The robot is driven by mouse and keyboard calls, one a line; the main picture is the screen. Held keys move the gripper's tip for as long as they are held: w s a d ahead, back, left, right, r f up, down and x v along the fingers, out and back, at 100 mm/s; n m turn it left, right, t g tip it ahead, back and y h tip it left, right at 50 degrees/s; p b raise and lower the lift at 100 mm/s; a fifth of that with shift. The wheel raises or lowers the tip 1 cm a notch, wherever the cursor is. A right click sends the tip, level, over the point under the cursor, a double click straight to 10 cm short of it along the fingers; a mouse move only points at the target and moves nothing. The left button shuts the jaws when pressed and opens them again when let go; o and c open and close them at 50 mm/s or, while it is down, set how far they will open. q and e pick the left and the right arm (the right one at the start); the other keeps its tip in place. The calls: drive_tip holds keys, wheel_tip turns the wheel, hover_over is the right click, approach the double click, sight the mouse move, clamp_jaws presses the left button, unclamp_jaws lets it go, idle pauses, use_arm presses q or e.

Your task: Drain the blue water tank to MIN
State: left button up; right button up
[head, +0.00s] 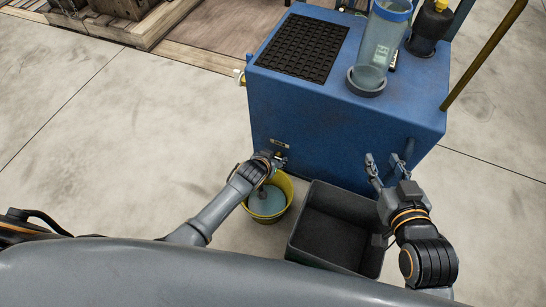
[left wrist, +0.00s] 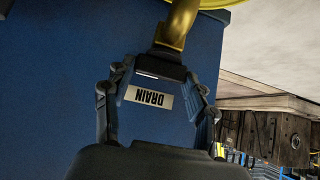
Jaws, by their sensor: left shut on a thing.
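The blue water tank (head: 330,125) stands in front of me, with a small drain label (head: 281,143) low on its front. In the left wrist view the label reads DRAIN (left wrist: 149,97), upside down. My left gripper (head: 277,159) is shut on the dark handle (left wrist: 159,66) of the brass drain valve (left wrist: 179,25), just below the label. A yellow bucket (head: 286,190) stands under it with pale bluish liquid inside. A clear cylinder (head: 377,45) with a blue rim stands on the tank; its marks are unreadable. My right gripper (head: 383,170) is open and empty by the tank's right front.
A dark grey open bin (head: 365,262) stands on the floor right of the bucket. A black grid mat (head: 302,46) and a dark bottle with a yellow top (head: 430,25) are on the tank. A wooden pallet (head: 140,32) lies back left. The left floor is clear.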

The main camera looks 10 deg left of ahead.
use_arm(q)
drive_tip(key=o, duration=1.2)
drive_tip(key=shift+c, duration=0.2)
drive_tip(key=v, duration=1.2)
drive_tip(key=shift+s, duration=0.1)
